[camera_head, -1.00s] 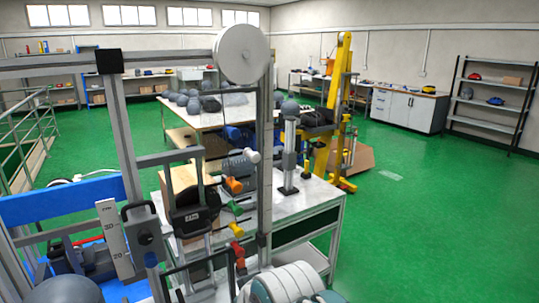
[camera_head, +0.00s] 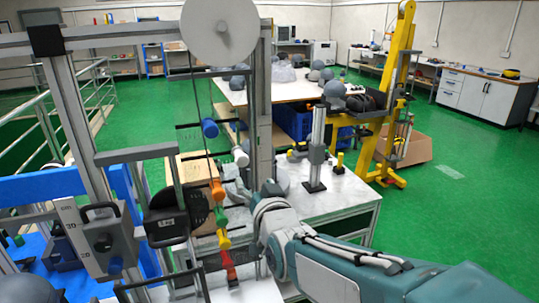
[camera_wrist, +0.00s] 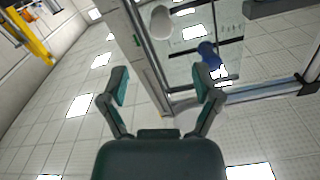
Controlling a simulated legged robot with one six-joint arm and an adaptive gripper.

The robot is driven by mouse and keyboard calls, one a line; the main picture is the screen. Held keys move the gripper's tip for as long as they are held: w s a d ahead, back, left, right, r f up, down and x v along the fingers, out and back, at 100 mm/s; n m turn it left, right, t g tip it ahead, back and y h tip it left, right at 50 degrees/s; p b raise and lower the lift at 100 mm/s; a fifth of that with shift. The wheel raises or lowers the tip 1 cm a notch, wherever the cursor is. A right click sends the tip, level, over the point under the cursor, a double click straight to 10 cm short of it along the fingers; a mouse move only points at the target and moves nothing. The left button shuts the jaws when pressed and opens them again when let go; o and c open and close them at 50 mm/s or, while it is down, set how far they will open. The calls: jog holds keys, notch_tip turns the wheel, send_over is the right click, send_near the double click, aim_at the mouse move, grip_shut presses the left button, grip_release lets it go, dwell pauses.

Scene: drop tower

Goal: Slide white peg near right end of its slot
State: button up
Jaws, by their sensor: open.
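The white peg (camera_head: 240,156) sits on the tower's right side in the head view, below the blue peg (camera_head: 209,127) and above the orange peg (camera_head: 217,189). In the wrist view the white peg (camera_wrist: 161,22) is at the top middle, beyond my fingertips, with the blue peg (camera_wrist: 208,53) to its right. My gripper (camera_wrist: 163,84) is open and empty, its two fingers spread apart. In the head view my arm reaches in from the lower right and its end is close below the white peg. I cannot tell exactly where the peg lies along its slot.
Green (camera_head: 221,219), yellow (camera_head: 223,239) and red (camera_head: 229,262) pegs sit lower in the same column. A metal upright (camera_head: 262,100) stands just right of the white peg. A white worktable (camera_head: 335,195) lies behind my arm. Green floor is clear at the right.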

aim_at(243, 162)
jog(key=x, duration=1)
jog(key=shift+d, duration=0.2)
jog(key=shift+w+a+f, duration=0.1)
jog(key=shift+w+a, duration=0.2)
jog(key=shift+a, duration=0.35)
jog(key=shift+d, duration=0.25)
jog(key=c, duration=0.4)
jog(key=shift+d, duration=0.2)
grip_shut()
jog(key=shift+a, duration=0.1)
